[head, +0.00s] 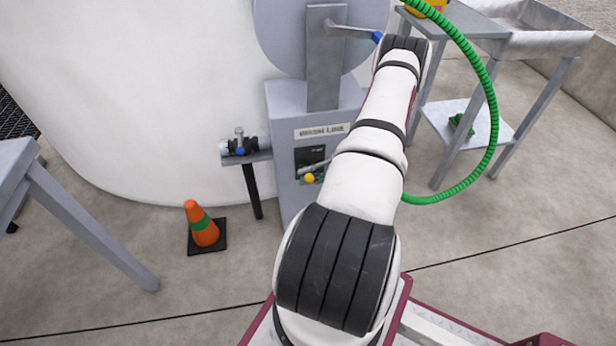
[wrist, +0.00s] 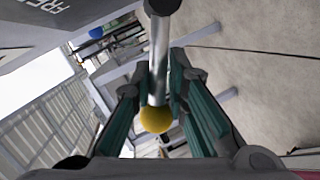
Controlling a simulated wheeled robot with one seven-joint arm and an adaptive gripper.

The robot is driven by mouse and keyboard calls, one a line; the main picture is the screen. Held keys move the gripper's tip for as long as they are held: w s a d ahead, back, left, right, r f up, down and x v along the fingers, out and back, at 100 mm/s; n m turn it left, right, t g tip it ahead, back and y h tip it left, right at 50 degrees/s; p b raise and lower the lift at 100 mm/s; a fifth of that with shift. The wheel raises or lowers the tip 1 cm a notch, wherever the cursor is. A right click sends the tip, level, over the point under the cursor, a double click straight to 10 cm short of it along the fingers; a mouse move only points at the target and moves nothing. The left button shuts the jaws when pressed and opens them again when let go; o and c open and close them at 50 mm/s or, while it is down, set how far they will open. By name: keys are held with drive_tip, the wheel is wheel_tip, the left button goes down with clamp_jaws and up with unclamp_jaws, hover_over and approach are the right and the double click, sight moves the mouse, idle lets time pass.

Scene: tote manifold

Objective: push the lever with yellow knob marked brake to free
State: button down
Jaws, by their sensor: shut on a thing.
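The brake lever shows in the wrist view as a grey metal rod (wrist: 158,60) ending in a round yellow knob (wrist: 157,119). My gripper (wrist: 159,88) has its green-padded fingers on both sides of the rod, shut on the lever just above the knob in the picture. In the head view the yellow knob (head: 309,178) shows at the front of the grey cabinet (head: 288,120), beside a dark panel (head: 308,156). My arm hides most of my gripper there. The lettering FREE (wrist: 52,12) is partly visible in the wrist view's upper left corner.
A grey wheel (head: 278,32) with a blue-tipped handle stands above the cabinet. A small blue-handled valve (head: 240,146) is on its left. An orange cone (head: 203,226) stands on the floor. A green hose (head: 488,95) curves past on the right, near a metal table (head: 480,25).

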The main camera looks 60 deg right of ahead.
drive_tip(key=shift+r+m, duration=0.1)
drive_tip(key=shift+m, duration=0.2)
idle(0.4)
drive_tip(key=c, duration=1.6)
unclamp_jaws()
drive_tip(key=shift+c, duration=0.2)
drive_tip(key=v, duration=1.2)
drive_tip(key=shift+d, duration=0.15)
drive_tip(key=shift+w+r, duration=0.1)
drive_tip(key=shift+w, duration=0.05)
